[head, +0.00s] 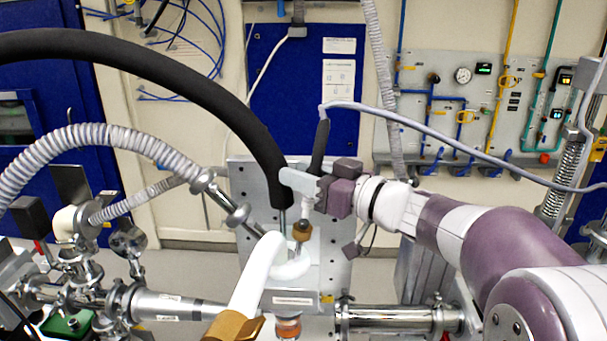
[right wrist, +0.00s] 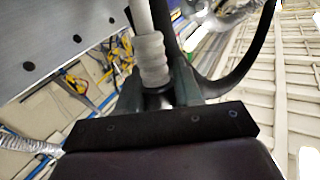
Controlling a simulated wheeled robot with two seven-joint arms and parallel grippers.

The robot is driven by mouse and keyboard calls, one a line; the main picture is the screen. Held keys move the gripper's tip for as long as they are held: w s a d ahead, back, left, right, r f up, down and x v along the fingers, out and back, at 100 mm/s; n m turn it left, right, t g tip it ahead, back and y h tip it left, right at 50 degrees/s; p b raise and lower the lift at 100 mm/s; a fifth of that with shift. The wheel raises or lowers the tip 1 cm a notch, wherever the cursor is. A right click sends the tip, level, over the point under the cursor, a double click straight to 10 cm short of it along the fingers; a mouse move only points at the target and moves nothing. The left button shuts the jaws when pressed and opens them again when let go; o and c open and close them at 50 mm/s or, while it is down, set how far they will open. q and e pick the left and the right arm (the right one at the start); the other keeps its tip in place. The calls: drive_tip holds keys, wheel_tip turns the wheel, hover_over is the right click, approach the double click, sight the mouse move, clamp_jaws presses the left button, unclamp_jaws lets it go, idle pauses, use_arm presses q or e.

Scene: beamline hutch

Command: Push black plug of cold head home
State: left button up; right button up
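The black plug (head: 319,148) stands nearly upright at the middle of the head view, with a grey cable leaving its top. My right gripper (head: 305,184) reaches in from the right, with its fingers around the plug's lower part. In the right wrist view, a pale ribbed sleeve (right wrist: 152,60) and a dark collar lie between the fingers (right wrist: 158,92), which look closed on them. Below the fingers in the head view are a pale stem and a brass fitting (head: 302,232) on the cold head. The fingers hide the plug's lower end, so its seating cannot be told. My left gripper is not in view.
A thick black hose (head: 190,75) arches down just left of the gripper. A ribbed metal hose (head: 110,137) and steel fittings crowd the left. A white curved pipe (head: 253,280) is in front. The grey cable (head: 430,132) runs right, above my arm.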

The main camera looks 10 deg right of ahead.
drive_tip(key=f+b, duration=0.2)
drive_tip(key=f, duration=0.1)
drive_tip(key=shift+a+f, duration=0.1)
drive_tip(key=shift+a, duration=0.1)
drive_tip(key=o, duration=0.8)
drive_tip(key=shift+r, duration=0.2)
drive_tip(key=b+v, duration=0.4)
drive_tip(key=v, duration=0.8)
drive_tip(key=shift+s+d, duration=0.2)
drive_tip(key=shift+s, duration=0.05)
